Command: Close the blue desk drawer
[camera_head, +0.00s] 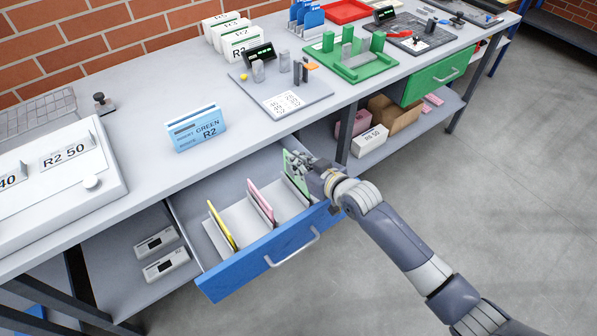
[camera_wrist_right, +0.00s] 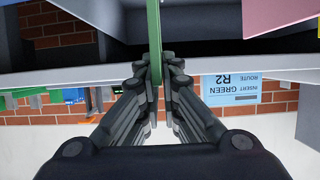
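The blue desk drawer (camera_head: 232,271) is pulled out from under the desk, with its grey handle (camera_head: 292,248) on the front. Inside stand a yellow insert (camera_head: 222,226), a pink insert (camera_head: 261,203) and a green insert (camera_head: 290,170), upright in separate slots. My right gripper (camera_head: 303,168) is over the drawer's right end at the green insert. In the right wrist view its fingers (camera_wrist_right: 155,76) press on both sides of the green insert (camera_wrist_right: 153,35). My left gripper is out of view.
A blue "GREEN R2" holder (camera_head: 196,128) stands on the desktop (camera_head: 135,110) behind the drawer. A grey board with gauges (camera_head: 283,95) and a green fixture (camera_head: 350,62) stand farther right. A green drawer (camera_head: 440,75) is under the desk. The floor in front is clear.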

